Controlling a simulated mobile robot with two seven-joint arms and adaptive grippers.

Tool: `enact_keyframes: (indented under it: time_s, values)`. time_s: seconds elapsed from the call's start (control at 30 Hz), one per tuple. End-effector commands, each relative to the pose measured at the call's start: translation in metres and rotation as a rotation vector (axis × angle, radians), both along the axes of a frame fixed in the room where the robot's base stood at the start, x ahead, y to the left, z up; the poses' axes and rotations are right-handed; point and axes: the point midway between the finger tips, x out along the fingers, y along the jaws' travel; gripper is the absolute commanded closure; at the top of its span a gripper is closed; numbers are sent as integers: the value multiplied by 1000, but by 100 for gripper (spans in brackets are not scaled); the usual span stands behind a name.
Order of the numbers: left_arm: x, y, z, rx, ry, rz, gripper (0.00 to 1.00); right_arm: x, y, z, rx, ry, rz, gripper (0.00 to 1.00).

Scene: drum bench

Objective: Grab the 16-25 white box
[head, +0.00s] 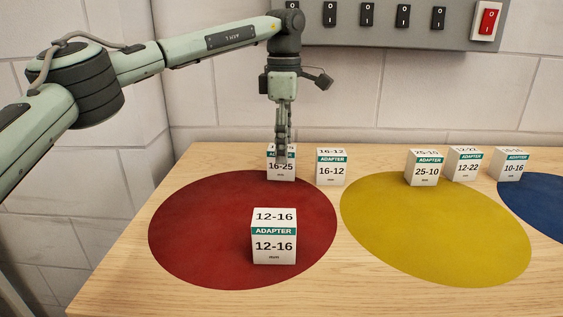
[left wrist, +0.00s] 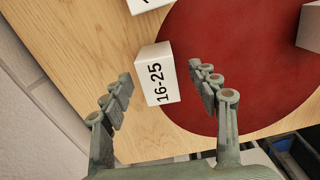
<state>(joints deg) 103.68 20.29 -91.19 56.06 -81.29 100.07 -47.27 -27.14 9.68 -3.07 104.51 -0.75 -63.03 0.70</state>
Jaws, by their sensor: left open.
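The white 16-25 box (head: 281,172) stands at the back edge of the red circle, partly hidden by my gripper in the head view. In the left wrist view the 16-25 box (left wrist: 157,82) shows its top label between the fingertips. My left gripper (head: 282,152) points down just above it. In the left wrist view the left gripper (left wrist: 160,85) is open, with one finger on each side of the box and no clear contact. My right gripper is not in view.
The 16-12 box (head: 331,170) stands close to the right. The 12-16 box (head: 274,240) stands in front on the red circle (head: 190,230). The 25-10 box (head: 423,170), 12-22 box (head: 466,165) and 10-16 box (head: 510,166) stand farther right. A switch panel (head: 385,35) hangs on the wall behind.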

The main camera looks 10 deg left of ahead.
Motion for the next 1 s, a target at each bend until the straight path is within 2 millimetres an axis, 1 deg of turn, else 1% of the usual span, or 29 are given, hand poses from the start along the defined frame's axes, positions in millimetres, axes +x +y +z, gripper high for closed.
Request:
enact_keyframes:
  time_s: [0.1,0.2,0.3,0.47,0.9,0.93,1.0]
  values:
    - [1,5,-19,1,3,-1,40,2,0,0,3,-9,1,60]
    - [1,4,-33,1,2,-1,40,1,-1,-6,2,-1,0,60]
    - [1,4,-38,0,1,-1,40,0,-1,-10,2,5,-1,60]
    - [1,4,-38,0,0,-1,40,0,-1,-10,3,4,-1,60]
    - [1,4,-37,0,1,-1,94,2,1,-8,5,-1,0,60]
    - [1,4,-37,-1,0,-1,96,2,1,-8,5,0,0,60]
    - [1,4,-37,-1,0,-1,96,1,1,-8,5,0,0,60]
